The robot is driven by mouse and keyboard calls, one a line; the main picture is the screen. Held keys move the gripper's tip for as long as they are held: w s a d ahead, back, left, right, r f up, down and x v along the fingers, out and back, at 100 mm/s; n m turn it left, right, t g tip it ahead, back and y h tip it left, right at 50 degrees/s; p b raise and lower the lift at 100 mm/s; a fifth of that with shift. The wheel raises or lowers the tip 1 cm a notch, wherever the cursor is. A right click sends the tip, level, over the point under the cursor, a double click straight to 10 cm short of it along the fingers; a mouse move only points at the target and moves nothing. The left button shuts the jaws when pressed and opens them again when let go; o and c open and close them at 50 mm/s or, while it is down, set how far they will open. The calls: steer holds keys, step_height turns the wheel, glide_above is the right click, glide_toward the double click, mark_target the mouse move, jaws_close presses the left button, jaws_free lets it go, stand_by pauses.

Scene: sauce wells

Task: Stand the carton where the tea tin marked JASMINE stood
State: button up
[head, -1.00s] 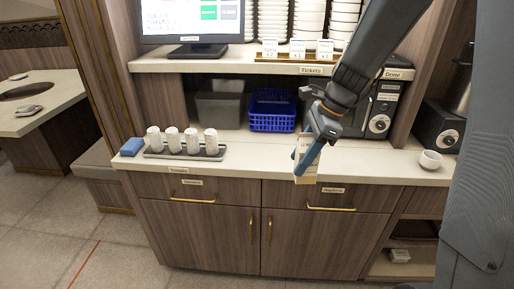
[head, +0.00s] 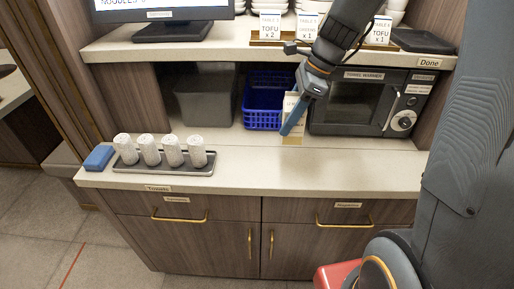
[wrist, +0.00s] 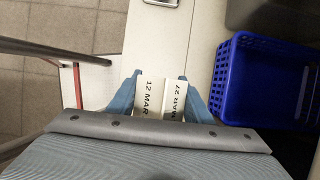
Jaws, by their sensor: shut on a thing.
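My gripper (head: 291,118) is shut on a pale carton (head: 291,103) and holds it above the counter, in front of the blue basket in the head view. The finger hides part of the carton in the head view. I see no tea tin marked JASMINE in either view, and the place where it stood cannot be told.
The blue basket (head: 263,108) and a grey bin (head: 203,100) stand at the counter's back, left of the towel warmer (head: 358,103). A tray (head: 205,170) of rolled white towels and a blue block (head: 98,158) are at left. The counter's front middle (head: 300,175) is clear.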

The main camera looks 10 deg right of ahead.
step_height(320, 180, down, 5)
steer(key=shift+d+f+p, duration=0.15)
steer(key=shift+f+p, duration=0.05)
steer(key=shift+p, duration=0.2)
steer(key=shift+f, duration=2.05)
steer(key=shift+f, duration=0.15)
steer(key=o, duration=1.5)
steer(key=shift+c, duration=0.2)
